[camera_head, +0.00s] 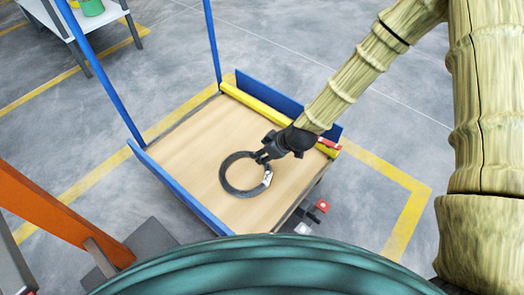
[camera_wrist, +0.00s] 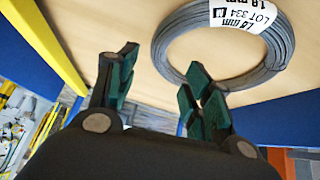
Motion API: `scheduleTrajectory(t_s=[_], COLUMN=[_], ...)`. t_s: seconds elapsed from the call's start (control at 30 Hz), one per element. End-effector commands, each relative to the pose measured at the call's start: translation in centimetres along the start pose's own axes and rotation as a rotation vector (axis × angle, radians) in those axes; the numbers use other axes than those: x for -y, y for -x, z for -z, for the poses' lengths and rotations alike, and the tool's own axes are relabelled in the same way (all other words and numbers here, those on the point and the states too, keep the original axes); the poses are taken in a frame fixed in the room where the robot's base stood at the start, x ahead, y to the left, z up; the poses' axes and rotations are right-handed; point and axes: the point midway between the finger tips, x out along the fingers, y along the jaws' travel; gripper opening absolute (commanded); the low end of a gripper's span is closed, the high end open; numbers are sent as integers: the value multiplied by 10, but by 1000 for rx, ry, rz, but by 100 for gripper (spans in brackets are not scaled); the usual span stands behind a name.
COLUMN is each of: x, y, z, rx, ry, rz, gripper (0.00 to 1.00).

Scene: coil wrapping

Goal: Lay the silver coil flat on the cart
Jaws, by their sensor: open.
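The silver coil (camera_head: 226,184), a dark grey wire ring with a white printed label, lies flat on the bare wooden deck of the cart (camera_head: 185,150), around its middle. In the wrist view the coil (camera_wrist: 165,55) fills the upper right, with its label at the top. My gripper (camera_head: 262,157) is at the coil's far right edge in the head view. In the wrist view its two green-padded fingers (camera_wrist: 160,66) are spread apart. One fingertip overlaps the coil's rim in that picture; I cannot tell whether it touches. Nothing is held between the fingers.
The cart has blue side boards (camera_head: 180,188), blue uprights (camera_head: 213,40) and a long yellow bar (camera_head: 258,105) along its far edge. A white table (camera_head: 60,20) with a green container stands at upper left. An orange beam (camera_head: 60,210) is at lower left. Deck left of the coil is clear.

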Motion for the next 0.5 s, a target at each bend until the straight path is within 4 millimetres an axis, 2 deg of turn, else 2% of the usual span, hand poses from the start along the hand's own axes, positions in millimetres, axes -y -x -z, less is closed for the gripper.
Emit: scheduleTrajectory(t_s=[0.5], x=[-1], y=[70], z=[1], rx=[-2], ry=[0], rz=[-1], gripper=[50])
